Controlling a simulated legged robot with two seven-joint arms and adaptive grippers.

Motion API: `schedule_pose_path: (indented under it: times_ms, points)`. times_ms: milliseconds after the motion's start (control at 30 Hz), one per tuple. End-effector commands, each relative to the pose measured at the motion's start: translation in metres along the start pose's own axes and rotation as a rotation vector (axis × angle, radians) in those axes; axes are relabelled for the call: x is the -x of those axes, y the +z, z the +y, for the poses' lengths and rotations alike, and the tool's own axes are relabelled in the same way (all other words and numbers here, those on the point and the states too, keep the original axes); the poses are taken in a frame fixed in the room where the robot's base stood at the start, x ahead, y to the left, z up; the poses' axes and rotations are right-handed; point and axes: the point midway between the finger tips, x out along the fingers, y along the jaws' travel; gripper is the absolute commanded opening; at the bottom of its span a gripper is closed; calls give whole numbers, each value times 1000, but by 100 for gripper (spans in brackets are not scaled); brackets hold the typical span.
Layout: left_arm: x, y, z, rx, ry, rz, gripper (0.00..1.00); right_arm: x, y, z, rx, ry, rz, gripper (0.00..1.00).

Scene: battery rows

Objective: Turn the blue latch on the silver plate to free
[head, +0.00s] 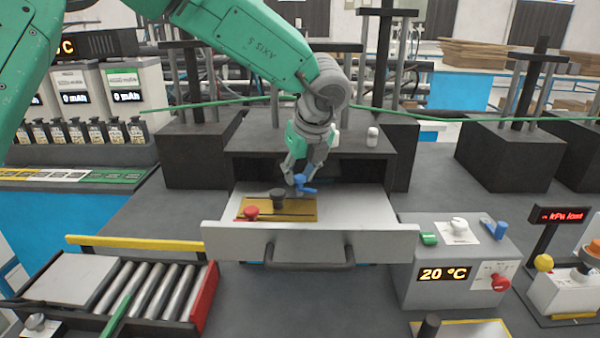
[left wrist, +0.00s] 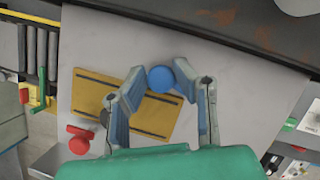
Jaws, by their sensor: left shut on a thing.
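My left gripper (head: 301,172) reaches down over an open pale drawer and is shut on a blue latch (head: 304,188). The latch has a round knob and a short arm pointing right. In the left wrist view the blue latch (left wrist: 160,79) shows as a round top between the fingertips of the left gripper (left wrist: 162,72). It stands at the edge of a gold plate (left wrist: 92,92); I cannot make out a silver plate under it. A second blue handle (head: 498,230) stands on a pale plate on the grey box at right. My right gripper is not in view.
The drawer (head: 372,215) also holds the gold plate (head: 300,210), a dark knob (head: 277,195) and a red latch (head: 250,213). A cabinet (head: 255,140) rises close behind. A roller tray (head: 150,290) stands front left, a grey control box (head: 430,265) front right.

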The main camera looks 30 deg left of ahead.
Motion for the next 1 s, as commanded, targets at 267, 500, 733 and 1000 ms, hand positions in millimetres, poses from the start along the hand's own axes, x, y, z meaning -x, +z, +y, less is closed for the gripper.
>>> schedule_pose_path:
  times_ms: [267,500,733,1000]
  points:
    - [-2,-3,-2,180,76,6,0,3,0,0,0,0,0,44]
    - [-2,-3,-3,270,112,8,0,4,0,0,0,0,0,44]
    - [-2,-3,-4,303,125,8,0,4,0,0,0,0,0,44]
    - [-2,-4,-4,306,126,7,0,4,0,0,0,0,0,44]
